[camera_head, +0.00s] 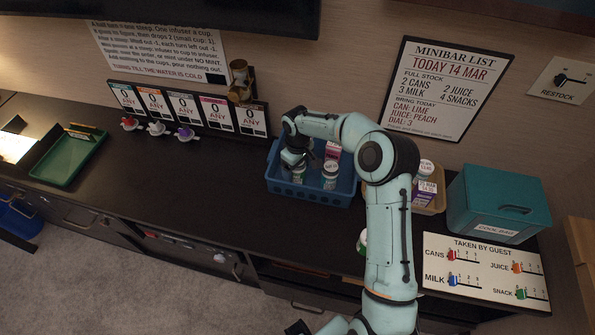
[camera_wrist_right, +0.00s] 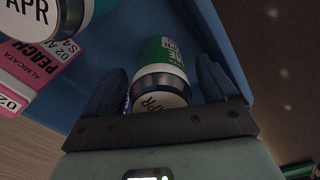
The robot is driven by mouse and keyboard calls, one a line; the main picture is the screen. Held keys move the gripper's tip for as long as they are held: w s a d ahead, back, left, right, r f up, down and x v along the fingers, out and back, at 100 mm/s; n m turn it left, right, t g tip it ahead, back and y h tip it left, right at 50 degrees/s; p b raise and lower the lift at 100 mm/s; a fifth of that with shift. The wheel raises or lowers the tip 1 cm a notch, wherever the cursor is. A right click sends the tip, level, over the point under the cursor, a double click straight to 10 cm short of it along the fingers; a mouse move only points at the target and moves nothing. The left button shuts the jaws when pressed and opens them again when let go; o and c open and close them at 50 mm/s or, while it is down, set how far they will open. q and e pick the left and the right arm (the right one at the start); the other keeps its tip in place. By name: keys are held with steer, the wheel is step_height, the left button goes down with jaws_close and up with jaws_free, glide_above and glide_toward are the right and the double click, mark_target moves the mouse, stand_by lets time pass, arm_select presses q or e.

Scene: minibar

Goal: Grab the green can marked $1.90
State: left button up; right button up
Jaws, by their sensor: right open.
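My right gripper (camera_head: 292,158) reaches down into the blue basket (camera_head: 343,199) at its left part. In the right wrist view its two fingers (camera_wrist_right: 163,92) are open, one on each side of a green can (camera_wrist_right: 152,50) with a white band and a lid label reading "APR". Whether the fingers touch the can is unclear. No $1.90 mark is readable. Another can (camera_wrist_right: 50,15) with an "APR" lid is at the upper left. A dark part at the bottom edge of the head view may be my left gripper, but its jaws cannot be made out.
A pink peach carton (camera_wrist_right: 42,62) is close by in the basket. A tan bin (camera_head: 437,199) and a teal cool bag (camera_head: 495,196) stand to the right. A green tray (camera_head: 68,160) lies far left.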

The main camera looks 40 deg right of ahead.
steer(key=shift+f, duration=0.2)
steer(key=c, duration=1.3)
steer(key=shift+r, duration=0.1)
